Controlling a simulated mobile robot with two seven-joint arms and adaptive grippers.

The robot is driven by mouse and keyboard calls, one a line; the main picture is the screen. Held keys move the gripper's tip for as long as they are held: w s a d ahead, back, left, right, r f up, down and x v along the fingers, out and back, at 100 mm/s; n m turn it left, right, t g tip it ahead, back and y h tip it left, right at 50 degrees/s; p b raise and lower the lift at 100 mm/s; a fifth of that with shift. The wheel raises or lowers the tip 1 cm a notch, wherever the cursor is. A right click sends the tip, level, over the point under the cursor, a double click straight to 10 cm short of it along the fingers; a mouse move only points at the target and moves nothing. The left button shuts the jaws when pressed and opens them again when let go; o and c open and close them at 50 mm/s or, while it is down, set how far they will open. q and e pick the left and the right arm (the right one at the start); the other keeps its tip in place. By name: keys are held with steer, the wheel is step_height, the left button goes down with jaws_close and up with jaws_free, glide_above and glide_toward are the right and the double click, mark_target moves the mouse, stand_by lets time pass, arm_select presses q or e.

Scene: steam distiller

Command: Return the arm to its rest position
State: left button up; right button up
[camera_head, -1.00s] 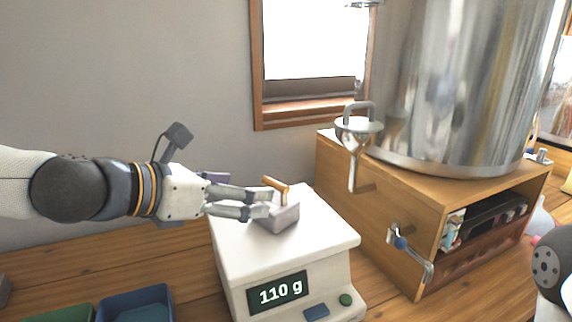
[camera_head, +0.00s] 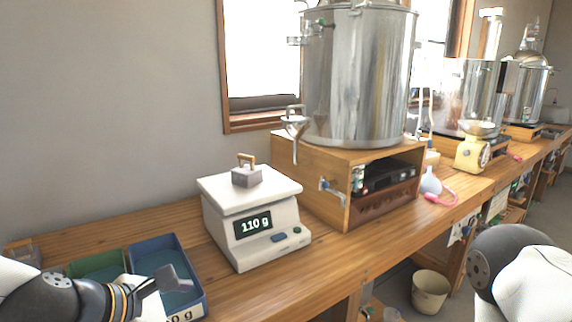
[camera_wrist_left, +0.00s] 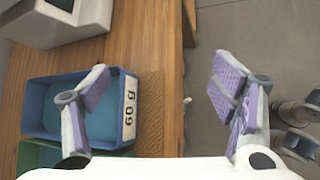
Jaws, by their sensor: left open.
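A grey block with a wooden handle (camera_head: 247,178) rests on the white scale (camera_head: 252,222), which reads 110 g. My right arm (camera_head: 515,275) shows at the lower right, with its gripper out of view.
A blue bin (camera_head: 196,302), labelled 60 g in the wrist view, and a green bin (camera_head: 92,266) stand at the table's left. A steel distiller (camera_head: 357,80) stands on a wooden box (camera_head: 322,206) behind. The wooden tabletop (camera_head: 330,262) right of the scale is clear.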

arm_select(q)
steer(key=s+a+f+m+g+y, duration=0.1)
steer(key=s+f+m+g, duration=0.1)
steer(key=s+f+m, duration=0.35)
steer(key=s+a+f+m+g+y, duration=0.1)
steer(key=s+f+m+g, duration=0.15)
steer(key=f, duration=0.65)
steer(key=s+a+f+m+g+y, duration=0.1)
steer(key=s+f+m, duration=0.2)
steer(key=s+m, duration=0.2)
steer(key=s+a+f+m+g+y, duration=0.1)
steer(key=s+m, duration=0.4)
steer(key=s, duration=0.5)
steer(key=s+a+f+m+g+y, duration=0.1)
steer(key=s+a+f+m+g, duration=0.1)
steer(key=s+f+m, duration=0.3)
steer(key=shift+s+a+f+g, duration=0.45)
steer(key=shift+s+a, duration=0.3)
steer(key=shift+s, duration=0.4)
